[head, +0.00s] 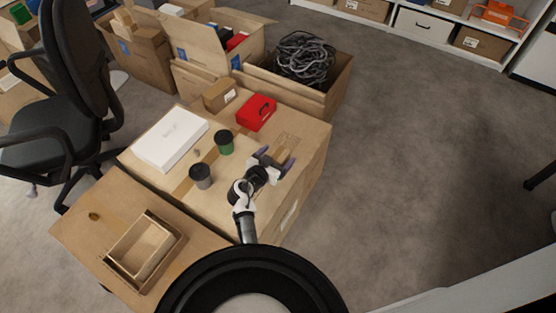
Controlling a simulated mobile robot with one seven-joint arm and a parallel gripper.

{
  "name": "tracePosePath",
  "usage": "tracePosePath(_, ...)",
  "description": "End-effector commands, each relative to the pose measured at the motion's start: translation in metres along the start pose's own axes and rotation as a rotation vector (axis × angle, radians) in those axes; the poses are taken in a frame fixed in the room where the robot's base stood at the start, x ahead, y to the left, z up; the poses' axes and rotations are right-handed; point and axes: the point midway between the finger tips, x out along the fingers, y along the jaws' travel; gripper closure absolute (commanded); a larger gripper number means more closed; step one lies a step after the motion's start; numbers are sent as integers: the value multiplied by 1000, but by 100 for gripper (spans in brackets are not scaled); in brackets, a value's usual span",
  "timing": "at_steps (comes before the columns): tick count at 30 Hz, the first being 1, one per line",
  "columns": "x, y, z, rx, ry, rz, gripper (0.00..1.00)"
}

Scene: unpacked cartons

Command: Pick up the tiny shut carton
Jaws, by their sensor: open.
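A small brown block (281,154), which looks like the tiny shut carton, lies on top of a large closed carton (308,148), near its right side. My gripper (277,157) is open over it, with one dark finger on each side of the block. My gripper and wrist hide part of it, and I cannot tell whether the fingers touch it.
A red case (256,112), a white box (171,139), a green-sided cup (224,143) and a grey cup (201,176) share the top. An open box (144,248) lies front left. A carton of black cables (336,93) stands behind. The floor (420,170) at right is clear.

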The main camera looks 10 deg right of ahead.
Motion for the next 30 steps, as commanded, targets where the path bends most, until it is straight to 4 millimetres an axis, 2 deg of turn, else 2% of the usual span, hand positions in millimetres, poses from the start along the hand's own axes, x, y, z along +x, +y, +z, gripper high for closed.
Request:
tracePosePath(3,10,0,0,0,0,0,15)
tracePosePath(10,11,0,0,0,0,-1,15)
tracePosePath(23,11,0,0,0,0,-1,70)
tracePosePath(30,11,0,-1,1,2,-1,70)
